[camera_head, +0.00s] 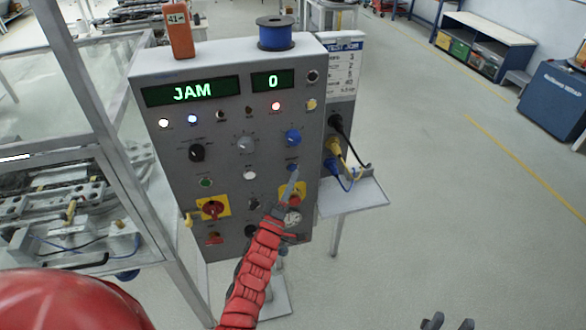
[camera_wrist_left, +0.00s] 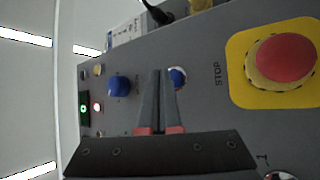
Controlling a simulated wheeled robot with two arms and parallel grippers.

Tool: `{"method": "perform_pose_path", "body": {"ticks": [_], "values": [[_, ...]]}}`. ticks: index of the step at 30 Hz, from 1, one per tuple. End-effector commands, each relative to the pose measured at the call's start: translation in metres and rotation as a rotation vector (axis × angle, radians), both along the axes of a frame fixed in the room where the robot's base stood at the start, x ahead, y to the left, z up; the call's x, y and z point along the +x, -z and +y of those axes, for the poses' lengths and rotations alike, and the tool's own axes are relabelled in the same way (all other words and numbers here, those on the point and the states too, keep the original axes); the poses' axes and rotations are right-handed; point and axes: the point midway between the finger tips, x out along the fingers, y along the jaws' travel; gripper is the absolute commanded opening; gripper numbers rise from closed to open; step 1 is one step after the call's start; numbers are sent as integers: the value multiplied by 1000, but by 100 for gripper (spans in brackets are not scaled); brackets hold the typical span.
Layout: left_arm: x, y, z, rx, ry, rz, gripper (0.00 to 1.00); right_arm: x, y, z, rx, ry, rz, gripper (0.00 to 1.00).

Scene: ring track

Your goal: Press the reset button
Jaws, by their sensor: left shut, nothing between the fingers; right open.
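A grey control panel (camera_head: 226,125) stands ahead, its display reading "JAM" and "0". A small blue button (camera_head: 292,167), which appears to be the reset button, sits below a blue knob; its label is too small to read surely. My left gripper (camera_head: 293,177) is shut and empty, its tips just at the lower edge of this button. In the left wrist view the blue button (camera_wrist_left: 178,77) shows beside and partly behind the shut fingers (camera_wrist_left: 163,75). I cannot tell whether they touch it. My right gripper (camera_head: 450,323) is open and empty at the bottom edge.
A red stop button on yellow (camera_wrist_left: 287,58) is close to the left fingers. The blue knob (camera_head: 293,138) sits above. Cables (camera_head: 345,155) and a small shelf (camera_head: 352,196) are at the panel's right. A metal frame (camera_head: 95,110) stands left.

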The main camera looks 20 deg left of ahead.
Motion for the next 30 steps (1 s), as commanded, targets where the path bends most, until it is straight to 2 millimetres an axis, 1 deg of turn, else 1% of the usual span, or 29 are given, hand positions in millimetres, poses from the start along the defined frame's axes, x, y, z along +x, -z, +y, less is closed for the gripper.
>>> {"method": "perform_pose_path", "body": {"ticks": [9, 30], "values": [[7, 0, 4, 1, 1, 2, 0, 0, -4, 0, 0, 0, 0, 41], [10, 0, 7, 0, 0, -1, 0, 0, -4, 0, 0, 0, 0, 41]]}}
